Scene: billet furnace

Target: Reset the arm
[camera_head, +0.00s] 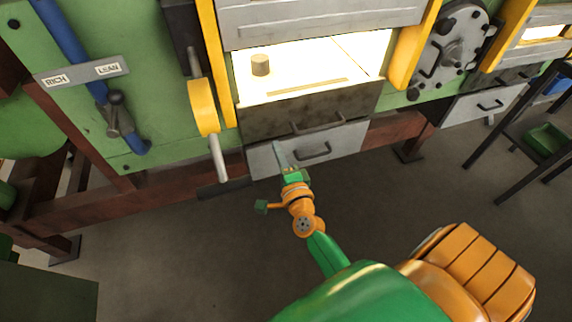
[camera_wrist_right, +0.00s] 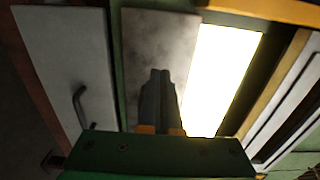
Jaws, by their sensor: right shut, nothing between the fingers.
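My right arm (camera_head: 335,255) reaches up from the bottom of the head view, green and orange. My right gripper (camera_head: 279,152) is in front of the grey drawer panel below the furnace opening. In the right wrist view its dark fingers (camera_wrist_right: 158,100) are together with nothing between them. They point toward the grey panel beside the bright opening. My left gripper is in neither view.
The glowing furnace chamber (camera_head: 320,65) is open, and a small cylindrical billet (camera_head: 260,65) stands inside. A grey drawer (camera_head: 340,141) with a handle is below it. A yellow lever (camera_head: 203,107) hangs to the left. A dark metal stand (camera_head: 520,140) is at the right. The floor (camera_head: 180,250) at lower left is clear.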

